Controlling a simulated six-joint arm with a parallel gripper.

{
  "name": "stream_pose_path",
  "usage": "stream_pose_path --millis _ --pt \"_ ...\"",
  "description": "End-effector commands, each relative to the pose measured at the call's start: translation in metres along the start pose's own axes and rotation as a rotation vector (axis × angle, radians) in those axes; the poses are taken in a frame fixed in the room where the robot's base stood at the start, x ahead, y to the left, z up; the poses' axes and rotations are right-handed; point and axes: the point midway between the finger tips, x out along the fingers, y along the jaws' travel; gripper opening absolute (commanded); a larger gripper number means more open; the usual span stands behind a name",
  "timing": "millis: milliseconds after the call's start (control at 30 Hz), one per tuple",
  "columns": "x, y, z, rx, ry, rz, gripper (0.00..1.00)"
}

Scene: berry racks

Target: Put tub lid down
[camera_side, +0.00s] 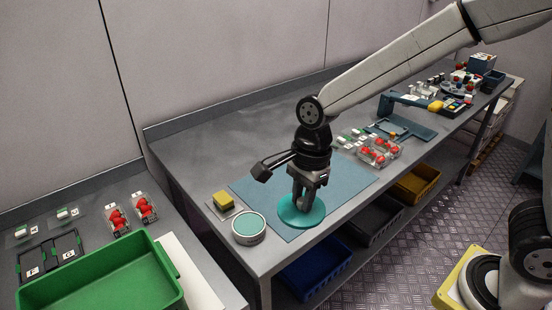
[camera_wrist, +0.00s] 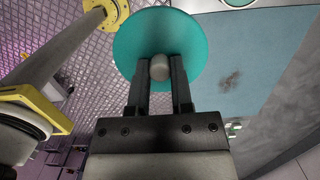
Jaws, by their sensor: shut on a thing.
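The tub lid (camera_side: 287,213) is a round teal disc at the front edge of the blue mat. My gripper (camera_side: 302,205) is above it, pointing down, with its fingers at the lid's middle. In the wrist view, the teal lid (camera_wrist: 130,45) shows beyond the fingers, and my gripper (camera_wrist: 160,70) is shut on the lid's pale round knob (camera_wrist: 160,67). I cannot tell whether the lid touches the mat or hangs just above it. A round white tub (camera_side: 249,240) with a teal top face stands to the left of the lid, apart from it.
The blue mat (camera_side: 340,180) has bare room behind and right of the lid. A yellow sponge-like block (camera_side: 223,200) sits on a small tray at left. Clear punnets of red berries (camera_side: 378,152) stand at right. The bench front edge is close.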

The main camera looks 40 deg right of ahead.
Motion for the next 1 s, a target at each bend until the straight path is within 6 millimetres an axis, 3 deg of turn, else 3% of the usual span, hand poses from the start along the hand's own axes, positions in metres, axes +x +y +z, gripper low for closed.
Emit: stream_pose_path --millis 267,700,1000 --pt "0.003 -0.033 -0.013 0.178 0.004 -0.020 0.00" --pt "0.013 -0.114 -0.064 0.668 0.003 -0.080 0.00" --pt "0.016 -0.128 -0.076 0.771 0.001 -0.094 0.00"
